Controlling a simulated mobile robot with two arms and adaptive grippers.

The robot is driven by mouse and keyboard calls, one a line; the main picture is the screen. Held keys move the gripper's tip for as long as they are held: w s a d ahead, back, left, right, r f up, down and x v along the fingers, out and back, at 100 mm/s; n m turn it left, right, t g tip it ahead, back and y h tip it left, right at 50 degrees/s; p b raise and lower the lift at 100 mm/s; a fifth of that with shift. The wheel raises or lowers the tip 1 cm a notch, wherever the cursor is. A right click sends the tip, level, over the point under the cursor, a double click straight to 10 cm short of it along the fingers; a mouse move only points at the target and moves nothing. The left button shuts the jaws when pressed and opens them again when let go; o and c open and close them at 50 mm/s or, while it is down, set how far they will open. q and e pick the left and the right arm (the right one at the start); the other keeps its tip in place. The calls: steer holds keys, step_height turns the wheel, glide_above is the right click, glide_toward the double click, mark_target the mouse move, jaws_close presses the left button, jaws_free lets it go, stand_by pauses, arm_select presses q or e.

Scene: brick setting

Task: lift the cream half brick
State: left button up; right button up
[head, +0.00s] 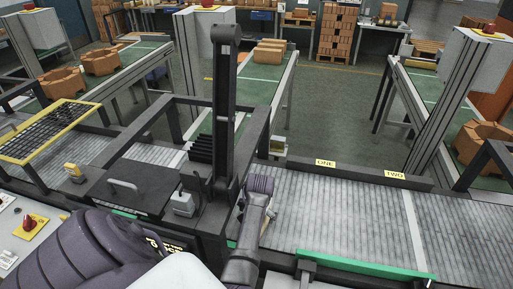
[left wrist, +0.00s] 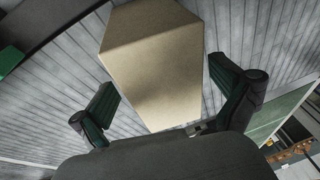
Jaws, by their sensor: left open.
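The cream half brick (left wrist: 150,60) is large in the left wrist view, on or just over the grey slatted conveyor. My left gripper (left wrist: 163,77) is open, with one finger on each side of the brick. A gap shows between each finger and the brick, and I see no clear contact. In the head view I cannot make out the brick or the left gripper's fingers. My right gripper is not in view.
The slatted conveyor (head: 335,215) has a bare stretch at right, with a green strip (head: 365,266) along its near edge and labels ONE (head: 325,163) and TWO (head: 394,174) beyond. A black machine frame (head: 224,110) stands in the middle. Orange bricks (head: 268,52) lie on a farther belt.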

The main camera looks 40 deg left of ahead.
arm_select(q)
steer(key=shift+w+a+f, duration=0.1)
steer(key=shift+w+f, duration=0.05)
steer(key=shift+f, duration=0.45)
steer(key=shift+f, duration=0.25)
steer(key=c, duration=1.7)
steer(key=shift+c, duration=0.7)
steer(key=shift+r, duration=0.2)
